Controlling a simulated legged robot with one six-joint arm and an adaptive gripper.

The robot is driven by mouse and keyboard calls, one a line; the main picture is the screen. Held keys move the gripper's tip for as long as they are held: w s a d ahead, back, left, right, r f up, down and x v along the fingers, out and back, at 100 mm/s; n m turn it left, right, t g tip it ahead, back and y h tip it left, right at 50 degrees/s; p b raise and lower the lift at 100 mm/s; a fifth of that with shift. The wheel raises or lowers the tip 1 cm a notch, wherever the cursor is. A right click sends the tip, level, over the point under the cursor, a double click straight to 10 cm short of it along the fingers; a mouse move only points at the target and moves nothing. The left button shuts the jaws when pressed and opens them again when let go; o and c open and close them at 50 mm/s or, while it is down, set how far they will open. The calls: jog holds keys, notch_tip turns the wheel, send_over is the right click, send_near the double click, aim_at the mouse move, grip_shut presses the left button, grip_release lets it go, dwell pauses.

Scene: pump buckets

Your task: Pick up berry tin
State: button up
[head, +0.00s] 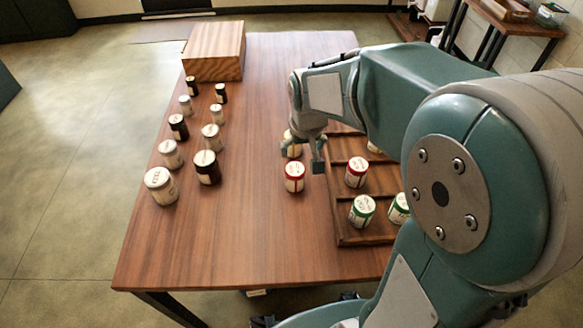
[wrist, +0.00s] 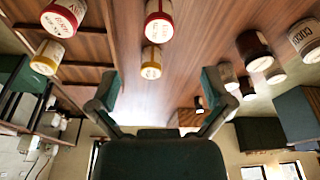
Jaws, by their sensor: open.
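A white tin with a red lid and red band (head: 294,178) stands upright on the table, left of the wooden rack; it also shows in the wrist view (wrist: 159,22). A second red-lidded tin (head: 356,172) stands in the rack, its label seeming to read "berry" in the wrist view (wrist: 62,18). The free-standing tin's label is too small to read surely. My gripper (head: 306,150) is open and empty, just behind the free-standing red tin, fingers spread in the wrist view (wrist: 160,105). A yellow tin (wrist: 151,63) stands near the gripper, partly hidden by it in the head view.
The stepped wooden rack (head: 345,210) holds green-lidded tins (head: 362,210) and others, partly hidden by my arm. Two rows of white and dark tins (head: 160,186) stand at left. A wooden box (head: 214,52) sits at the back. The front-left table is clear.

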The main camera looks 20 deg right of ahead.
jog(key=g, duration=0.1)
send_over(294, 171)
jog(key=f, duration=0.8)
jog(key=shift+s+f, duration=0.25)
jog(key=shift+s, duration=0.15)
jog(key=f, duration=0.5)
jog(key=shift+w+f, duration=0.1)
jog(key=shift+w, duration=0.25)
jog(key=f, duration=0.2)
jog(key=w+f, duration=0.1)
jog(key=f, duration=0.2)
jog(key=shift+d+f, duration=0.2)
jog(key=shift+f, duration=0.1)
jog(key=shift+c, duration=0.3)
jog(key=c, duration=0.9)
